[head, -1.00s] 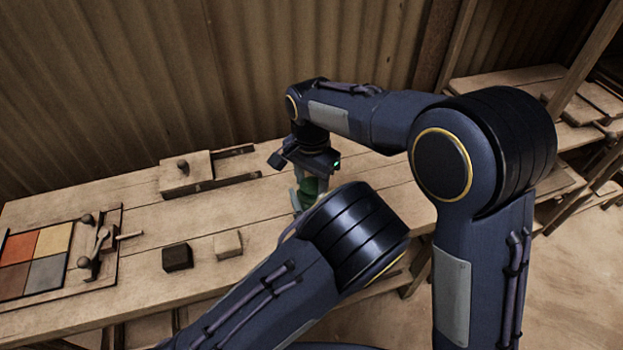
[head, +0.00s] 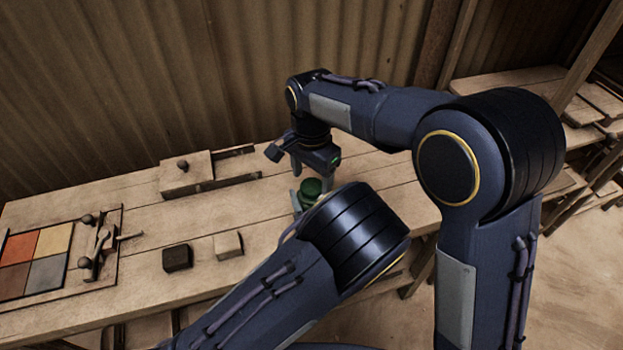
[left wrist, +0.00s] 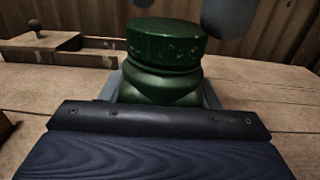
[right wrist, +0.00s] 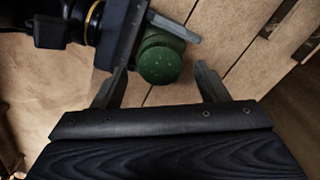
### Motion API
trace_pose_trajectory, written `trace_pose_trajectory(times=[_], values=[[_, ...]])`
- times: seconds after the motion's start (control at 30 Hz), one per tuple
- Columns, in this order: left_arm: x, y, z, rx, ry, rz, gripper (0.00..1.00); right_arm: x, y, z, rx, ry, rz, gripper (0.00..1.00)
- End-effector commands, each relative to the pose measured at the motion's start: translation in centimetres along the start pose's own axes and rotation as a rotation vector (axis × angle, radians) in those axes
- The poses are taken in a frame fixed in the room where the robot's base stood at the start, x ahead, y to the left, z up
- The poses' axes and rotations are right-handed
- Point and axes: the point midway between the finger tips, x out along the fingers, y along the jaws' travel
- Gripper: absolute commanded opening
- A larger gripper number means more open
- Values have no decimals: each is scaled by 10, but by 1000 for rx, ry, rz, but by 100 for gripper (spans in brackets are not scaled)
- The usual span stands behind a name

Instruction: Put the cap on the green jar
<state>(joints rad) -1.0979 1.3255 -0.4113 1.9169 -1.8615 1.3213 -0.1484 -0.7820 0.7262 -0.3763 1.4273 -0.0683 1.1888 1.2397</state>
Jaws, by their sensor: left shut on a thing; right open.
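The green jar (left wrist: 160,86) stands upright between the fingers of my left gripper (left wrist: 160,76), which is shut on its body. The dark green cap (left wrist: 165,42) sits on top of the jar, roughly level; I cannot tell how tightly it is seated. The cap also shows in the head view (head: 312,187) and from above in the right wrist view (right wrist: 160,58). My right gripper (right wrist: 161,78) is open and empty above the cap, its fingers apart from it. My left forearm hides part of the jar's base in the head view.
A wooden box with a knob (head: 186,172) stands at the bench's back. A dark block (head: 177,257) and a pale block (head: 228,245) lie left of the jar. A tray of coloured tiles (head: 118,245) is at far left. Bench between is clear.

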Motion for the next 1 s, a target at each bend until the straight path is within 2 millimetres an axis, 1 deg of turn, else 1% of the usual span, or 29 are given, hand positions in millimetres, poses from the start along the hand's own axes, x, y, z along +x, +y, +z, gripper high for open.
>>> trace_pose_trajectory(times=[0.03, 0.1, 0.2, 0.47, 0.53, 0.57, 0.67, 0.77, 0.83, 0.97, 1.0], values=[[0, 0, 0, 0, 0, 0, 0, -8, -1, 0, -1, 1, -4, 67], [0, 0, 0, 0, 0, 0, 0, -17, -1, 0, -1, 1, -4, 67], [0, 0, 0, 0, 0, 0, 0, -26, -1, 0, -1, 1, -3, 67], [0, 0, 0, 0, 0, 0, 0, -28, 0, 0, -1, 0, 0, 67], [0, 0, 0, 0, 0, 0, 0, -28, 0, 0, -2, 0, 0, 64], [0, 0, 0, 0, 0, 0, 0, -28, 0, 0, -5, 0, 0, 64], [0, 0, 0, 0, 0, 0, 0, -28, 0, 0, -56, -2, 3, 64], [0, 0, 0, 0, 0, 0, 0, -27, 0, 1, -195, -6, 9, 64], [0, 0, 0, 0, 0, 0, 0, -26, 0, 2, -346, -12, 14, 64], [0, 0, 0, 0, 0, 0, 0, -27, 0, 4, -702, -25, 20, 64], [0, 0, 0, 0, 0, 0, 0, -27, 0, 5, -817, -28, 21, 64]])
